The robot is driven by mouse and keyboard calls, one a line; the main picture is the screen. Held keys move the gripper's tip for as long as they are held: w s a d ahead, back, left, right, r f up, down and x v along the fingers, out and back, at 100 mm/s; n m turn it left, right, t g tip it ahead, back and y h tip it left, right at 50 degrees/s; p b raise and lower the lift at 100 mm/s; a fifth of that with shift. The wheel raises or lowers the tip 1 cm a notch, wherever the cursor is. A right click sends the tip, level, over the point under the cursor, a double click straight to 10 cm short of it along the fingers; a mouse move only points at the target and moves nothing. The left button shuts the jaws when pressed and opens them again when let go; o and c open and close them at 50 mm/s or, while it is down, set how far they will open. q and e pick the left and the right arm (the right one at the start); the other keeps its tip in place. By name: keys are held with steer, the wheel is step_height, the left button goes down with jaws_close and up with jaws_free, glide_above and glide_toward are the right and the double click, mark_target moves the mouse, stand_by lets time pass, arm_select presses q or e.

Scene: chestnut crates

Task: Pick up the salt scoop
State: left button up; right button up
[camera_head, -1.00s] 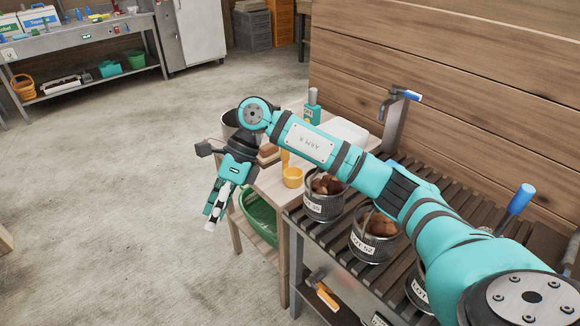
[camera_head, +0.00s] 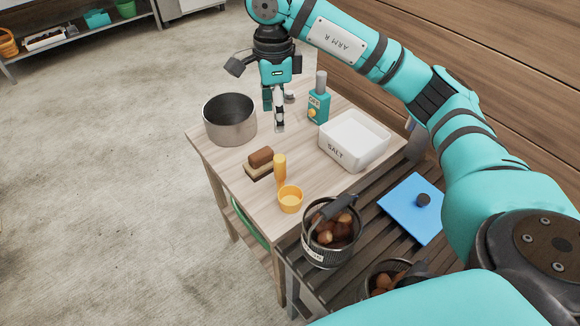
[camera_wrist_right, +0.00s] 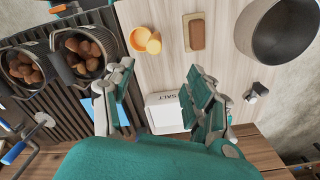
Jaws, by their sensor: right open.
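The yellow salt scoop (camera_head: 290,198) rests on the wooden table near its front edge, its handle (camera_head: 280,168) showing behind the cup. In the right wrist view the scoop (camera_wrist_right: 140,39) lies beyond the fingers, at the top. My right gripper (camera_head: 273,114) points down over the back part of the table, farther back than the scoop and apart from it. Its fingers (camera_wrist_right: 160,100) are spread with nothing between them. My left gripper is not in view.
A white salt tub (camera_head: 350,148), a teal bottle (camera_head: 318,104), a steel pot (camera_head: 230,122) and a brown brush (camera_head: 260,160) stand around the gripper. A chestnut-filled pot (camera_head: 328,253) and a blue board (camera_head: 410,210) are on the slatted bench (camera_head: 350,277).

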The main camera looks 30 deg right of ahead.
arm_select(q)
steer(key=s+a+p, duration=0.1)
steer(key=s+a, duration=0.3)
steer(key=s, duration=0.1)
arm_select(e)
glide_above(278, 158)
step_height(278, 158, down, 7)
steer(key=shift+a+f, duration=0.1)
steer(key=shift+a, duration=0.05)
steer(key=f, duration=0.3)
steer(key=shift+w+d+p, duration=0.15)
steer(key=shift+d+p, duration=0.05)
steer(key=shift+p, duration=0.2)
steer(key=shift+f+p, duration=0.3)
steer(key=shift+f, duration=0.55)
step_height(278, 158, down, 4)
steer(key=shift+d+r+p, duration=0.1)
steer(key=shift+r+p, duration=0.05)
steer(key=shift+p, duration=0.6)
steer(key=shift+s+f, duration=0.2)
steer(key=shift+f, duration=0.35)
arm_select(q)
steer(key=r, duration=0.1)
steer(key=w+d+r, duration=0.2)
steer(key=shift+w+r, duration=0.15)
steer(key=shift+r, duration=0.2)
arm_select(e)
jaws_close()
